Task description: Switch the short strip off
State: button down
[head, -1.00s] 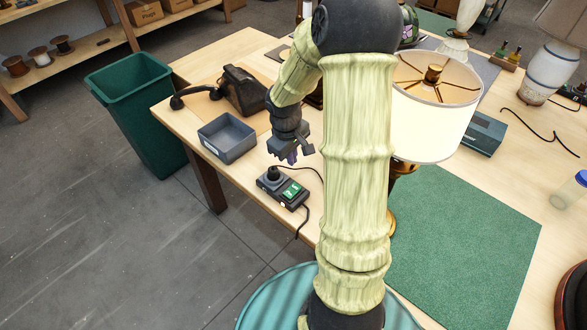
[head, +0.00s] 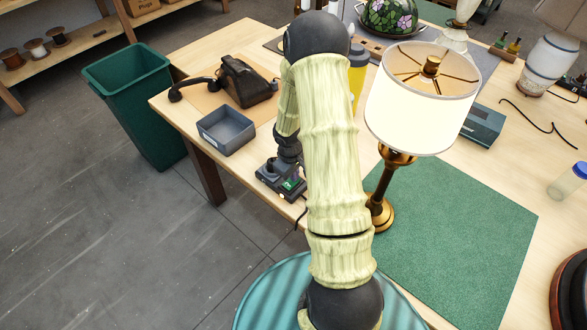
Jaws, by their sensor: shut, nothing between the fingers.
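The short strip (head: 279,189) is a small dark block near the table's front left edge. A black plug stands at its left end, and its green switch area is partly hidden by my gripper. My gripper (head: 292,179) is shut and empty, low at the strip's right part near the green area. I cannot tell whether it touches the switch. My arm hides part of the strip's right side and its cord.
A grey open bin (head: 226,130) sits just behind the strip. A brass lamp (head: 420,95) with a bright shade stands right of my arm by a green mat (head: 455,235). A black telephone (head: 245,82) lies behind the bin. A green waste bin (head: 135,105) stands left of the table.

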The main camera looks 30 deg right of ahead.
jog(key=shift+w+p, duration=0.1)
jog(key=shift+p, duration=0.45)
jog(key=shift+d+f, duration=0.15)
jog(key=shift+d, duration=0.05)
jog(key=shift+a, duration=0.3)
jog(key=shift+s+a+r+b, duration=0.2)
jog(key=shift+s+a+b, duration=0.15)
jog(key=shift+a+b, duration=0.2)
jog(key=shift+r, duration=0.15)
